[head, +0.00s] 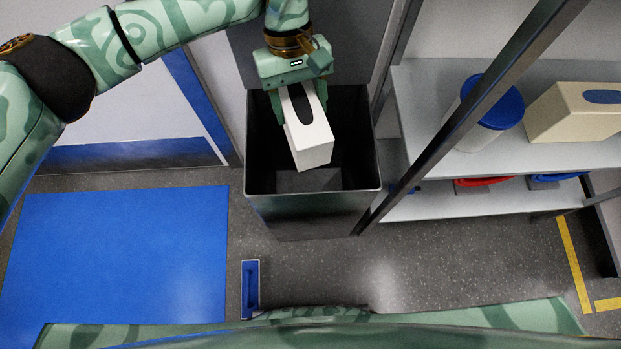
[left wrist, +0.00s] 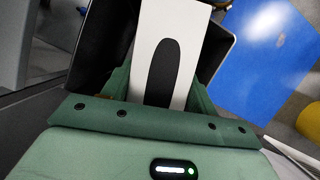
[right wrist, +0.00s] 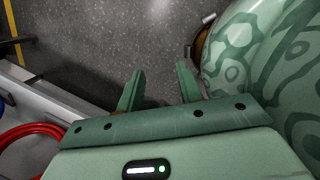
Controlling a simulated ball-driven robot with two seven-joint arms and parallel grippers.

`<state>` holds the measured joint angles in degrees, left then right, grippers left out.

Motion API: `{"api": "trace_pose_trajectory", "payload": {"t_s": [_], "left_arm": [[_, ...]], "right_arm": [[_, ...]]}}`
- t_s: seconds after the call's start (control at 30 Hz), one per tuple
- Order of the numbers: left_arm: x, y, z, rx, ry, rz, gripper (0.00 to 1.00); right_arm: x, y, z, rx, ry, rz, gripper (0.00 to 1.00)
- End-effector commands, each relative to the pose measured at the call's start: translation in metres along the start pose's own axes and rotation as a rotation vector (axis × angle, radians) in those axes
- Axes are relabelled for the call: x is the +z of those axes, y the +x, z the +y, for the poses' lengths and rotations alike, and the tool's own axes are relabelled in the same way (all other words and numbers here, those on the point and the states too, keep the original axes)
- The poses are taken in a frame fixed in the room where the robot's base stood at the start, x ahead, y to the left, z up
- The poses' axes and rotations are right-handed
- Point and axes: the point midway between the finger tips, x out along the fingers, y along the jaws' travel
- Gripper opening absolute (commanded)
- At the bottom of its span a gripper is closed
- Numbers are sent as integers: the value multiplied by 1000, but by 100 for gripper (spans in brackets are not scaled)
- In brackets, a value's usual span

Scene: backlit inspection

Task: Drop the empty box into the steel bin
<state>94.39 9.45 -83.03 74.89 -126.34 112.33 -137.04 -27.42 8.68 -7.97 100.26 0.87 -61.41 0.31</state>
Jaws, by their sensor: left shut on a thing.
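The empty box (head: 309,135) is white with a dark oval opening. My left gripper (head: 291,104) is shut on it and holds it tilted over the open mouth of the steel bin (head: 313,206). In the left wrist view the box (left wrist: 147,50) sits between the green fingers, with the dark bin interior behind it. The bin is tall, grey and open-topped, and no other thing shows inside it. My right gripper (right wrist: 158,88) shows only in the right wrist view; its fingers are apart with nothing between them, above the floor.
A shelf unit (head: 425,112) stands right of the bin, with a slanting dark post near the bin's rim. It holds a blue-lidded tub (head: 490,112) and a beige box (head: 573,115). A blue mat (head: 120,255) lies at left. A small blue object (head: 250,287) is on the floor.

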Motion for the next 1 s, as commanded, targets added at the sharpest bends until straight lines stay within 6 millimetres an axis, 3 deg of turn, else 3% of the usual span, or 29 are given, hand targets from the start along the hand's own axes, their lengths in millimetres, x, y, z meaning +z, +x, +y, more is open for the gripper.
{"api": "trace_pose_trajectory", "payload": {"t_s": [0.13, 0.17, 0.23, 0.57, 1.0], "left_arm": [[0, 0, 0, 0, 0, 0, 37], [0, 0, 0, 0, 0, 0, 64], [0, 0, 0, 0, 0, 0, 83], [0, -4, 0, 0, -1, 2, 84], [0, -69, 0, 0, -1, 5, 84]], "right_arm": [[0, 0, 0, 0, 0, 0, 36], [0, 0, 0, 0, 0, 0, 36], [0, 0, 0, 0, 0, 0, 36], [0, -1, 0, 1, 2, 4, 36], [45, 38, -48, -92, 61, -21, 36]]}}
